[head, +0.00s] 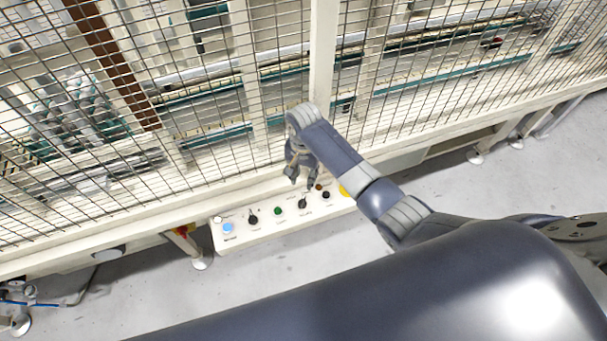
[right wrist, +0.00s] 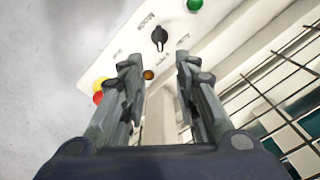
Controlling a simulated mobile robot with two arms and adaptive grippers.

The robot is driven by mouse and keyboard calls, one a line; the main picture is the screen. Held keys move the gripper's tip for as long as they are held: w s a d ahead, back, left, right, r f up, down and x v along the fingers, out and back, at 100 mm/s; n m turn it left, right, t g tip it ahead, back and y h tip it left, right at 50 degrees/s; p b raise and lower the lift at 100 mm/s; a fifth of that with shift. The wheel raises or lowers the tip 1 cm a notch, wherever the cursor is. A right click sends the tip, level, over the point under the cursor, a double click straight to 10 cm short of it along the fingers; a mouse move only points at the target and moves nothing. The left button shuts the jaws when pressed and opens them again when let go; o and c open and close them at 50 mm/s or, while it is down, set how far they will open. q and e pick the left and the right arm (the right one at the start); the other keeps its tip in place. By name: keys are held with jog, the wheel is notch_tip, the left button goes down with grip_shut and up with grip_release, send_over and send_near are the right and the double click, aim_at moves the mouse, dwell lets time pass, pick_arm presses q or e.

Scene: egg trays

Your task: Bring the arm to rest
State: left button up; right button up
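My right arm reaches in from the right in the head view, bent over the front of a machine fence. My right gripper (head: 303,178) points down just above a white control panel (head: 240,236). In the right wrist view the two fingers of the gripper (right wrist: 157,60) stand apart, with nothing between them but the panel beyond. They frame a black knob (right wrist: 159,38) and a small brown button (right wrist: 148,75). I cannot tell whether a finger touches the panel. My left gripper is not in view.
The panel also carries a lit blue button (head: 228,228), a green button (head: 278,211) and a yellow part (head: 346,190) partly behind my arm. A wire mesh fence (head: 420,85) with cream posts stands close behind the gripper. Grey floor (head: 520,180) is clear on the right.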

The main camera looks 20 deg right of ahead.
dwell(0.4)
jog(key=s+n+t, duration=0.2)
jog(key=s+n, duration=0.3)
jog(key=s, duration=0.8)
jog(key=s+d+r+n+t, duration=0.1)
jog(key=s+d+r+n, duration=0.1)
jog(key=s+r, duration=0.35)
jog(key=s+d+r+n+t, duration=0.1)
jog(key=s+d+r+n, duration=0.25)
jog(key=s, duration=0.35)
notch_tip(320, 180, down, 31)
jog(key=s+g+b, duration=0.2)
jog(key=b, duration=0.2)
jog(key=s+d+f+g+b, duration=0.1)
jog(key=s+d+f+b, duration=0.1)
jog(key=s+f, duration=1.4)
notch_tip(320, 180, down, 2)
jog(key=shift+s+f+b, duration=0.2)
jog(key=shift+s+b, duration=0.15)
jog(key=shift+b, duration=0.45)
